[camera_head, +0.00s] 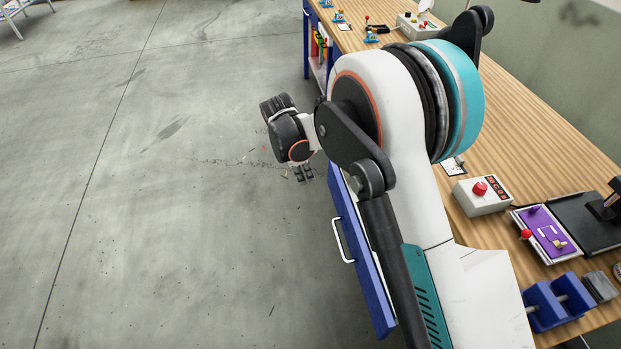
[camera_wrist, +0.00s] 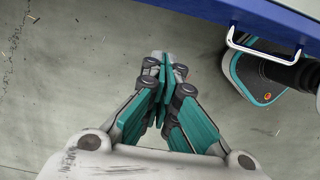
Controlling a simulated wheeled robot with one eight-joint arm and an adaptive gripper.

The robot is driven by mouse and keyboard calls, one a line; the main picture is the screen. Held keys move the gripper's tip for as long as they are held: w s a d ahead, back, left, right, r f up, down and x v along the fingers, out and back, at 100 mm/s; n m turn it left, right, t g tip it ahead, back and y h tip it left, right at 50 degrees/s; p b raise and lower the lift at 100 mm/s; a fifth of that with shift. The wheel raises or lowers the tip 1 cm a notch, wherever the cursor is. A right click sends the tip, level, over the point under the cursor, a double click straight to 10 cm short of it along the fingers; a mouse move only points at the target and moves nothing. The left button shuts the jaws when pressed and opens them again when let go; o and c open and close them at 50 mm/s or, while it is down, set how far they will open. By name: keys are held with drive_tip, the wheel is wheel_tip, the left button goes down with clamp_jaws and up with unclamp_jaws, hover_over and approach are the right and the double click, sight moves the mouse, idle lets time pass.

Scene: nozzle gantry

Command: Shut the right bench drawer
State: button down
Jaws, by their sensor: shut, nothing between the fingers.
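A blue drawer front (camera_head: 365,262) with a white bar handle (camera_head: 343,241) shows along the bench's floor-side edge in the head view. My arm hides the space behind it, so how far it stands out is hard to tell. In the wrist view the blue front (camera_wrist: 285,22) crosses the upper right, with its white handle (camera_wrist: 262,48) below it. My gripper (camera_head: 304,174) hangs over the floor beside the far end of the drawer front. In the wrist view my gripper (camera_wrist: 166,68) is shut and empty, left of the handle and apart from it.
The wooden bench top (camera_head: 540,140) carries a red-button box (camera_head: 482,195), a purple panel (camera_head: 547,233), a blue vise (camera_head: 558,302) and small parts at the far end. The concrete floor (camera_head: 150,200) left of the bench is clear.

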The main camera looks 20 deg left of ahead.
drive_tip(key=w+d+f+b, duration=0.3)
drive_tip(key=d+f+b, duration=0.1)
drive_tip(key=f, duration=0.4)
drive_tip(key=shift+w+d+f, duration=0.15)
drive_tip(key=shift+d+f, duration=0.05)
drive_tip(key=shift+d, duration=0.45)
